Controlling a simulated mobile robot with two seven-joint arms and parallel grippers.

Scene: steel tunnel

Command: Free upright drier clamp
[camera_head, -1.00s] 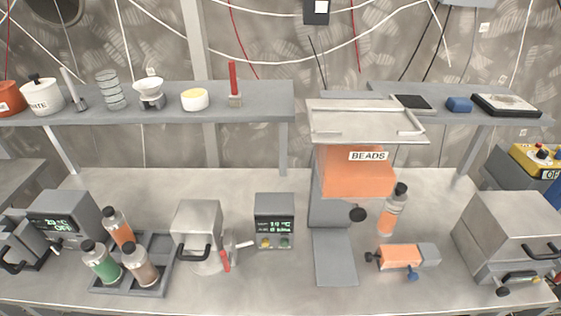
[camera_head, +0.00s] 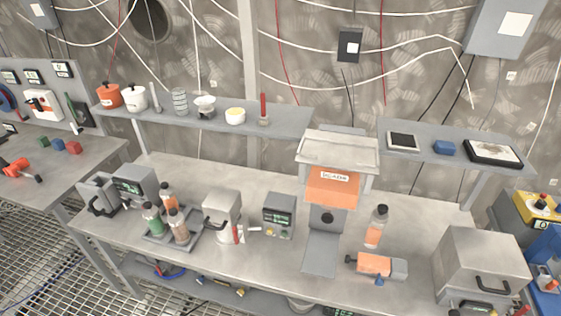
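No part labelled as a drier clamp can be read. A grey box-shaped unit (camera_head: 222,215) with a black handle stands on the middle bench. A small red lever (camera_head: 237,234) stands upright at its lower right side, beside a pale stub; whether this is the clamp I cannot tell. A tall grey stand with an orange hopper (camera_head: 333,190) and a tray on top is right of it, with a dark round knob (camera_head: 327,218) below the hopper. A red upright piece on a small base (camera_head: 263,110) sits on the back shelf. Neither of my grippers is in view.
A rack with several bottles (camera_head: 170,226) and a display box (camera_head: 279,215) flank the grey unit. An orange bottle (camera_head: 376,228), an orange-grey device (camera_head: 376,266) and a large grey box (camera_head: 482,264) are to the right. Grated floor (camera_head: 50,270) shows in front at left.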

